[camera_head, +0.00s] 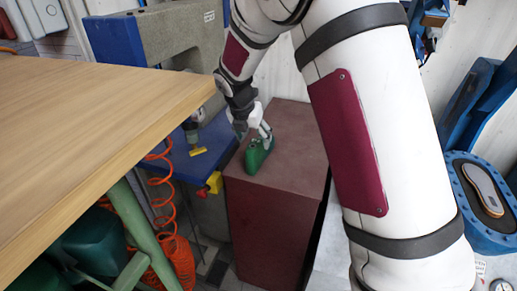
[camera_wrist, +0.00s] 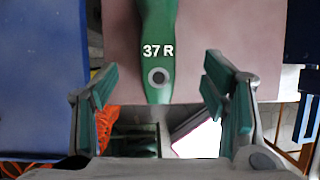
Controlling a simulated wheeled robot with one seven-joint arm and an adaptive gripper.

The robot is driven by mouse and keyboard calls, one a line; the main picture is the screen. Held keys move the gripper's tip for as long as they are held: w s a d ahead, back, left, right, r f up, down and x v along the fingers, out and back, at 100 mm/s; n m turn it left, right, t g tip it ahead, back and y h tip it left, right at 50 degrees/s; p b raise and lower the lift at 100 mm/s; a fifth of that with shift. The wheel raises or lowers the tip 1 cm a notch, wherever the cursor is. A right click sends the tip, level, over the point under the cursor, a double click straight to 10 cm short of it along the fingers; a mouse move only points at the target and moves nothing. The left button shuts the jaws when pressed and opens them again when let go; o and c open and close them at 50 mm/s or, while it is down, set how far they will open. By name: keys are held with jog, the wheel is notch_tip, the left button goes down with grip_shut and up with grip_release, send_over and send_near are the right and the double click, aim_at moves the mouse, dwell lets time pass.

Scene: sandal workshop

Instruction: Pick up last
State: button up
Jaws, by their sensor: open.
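The last is a green shoe form (camera_head: 258,154) on top of a dark red block (camera_head: 283,174). In the wrist view the last (camera_wrist: 158,52) carries the white marking "37 R" and a round grey hole, and its upper end runs out of the picture. My gripper (camera_head: 253,122) is right at the last in the head view. In the wrist view my gripper (camera_wrist: 161,92) is open, one finger to each side of the last's near end, with gaps on both sides. Nothing is held.
A wooden table (camera_head: 90,115) with a green leg stands at the left, close to the block. An orange coiled hose (camera_head: 170,215) hangs under it. A blue machine surface (camera_head: 205,145) lies left of the block. A blue tray-like fixture (camera_head: 463,190) is at the right.

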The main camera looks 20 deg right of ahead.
jog(key=x, duration=1)
jog(key=shift+w+f, duration=0.2)
jog(key=shift+w, duration=0.1)
jog(key=c, duration=1.3)
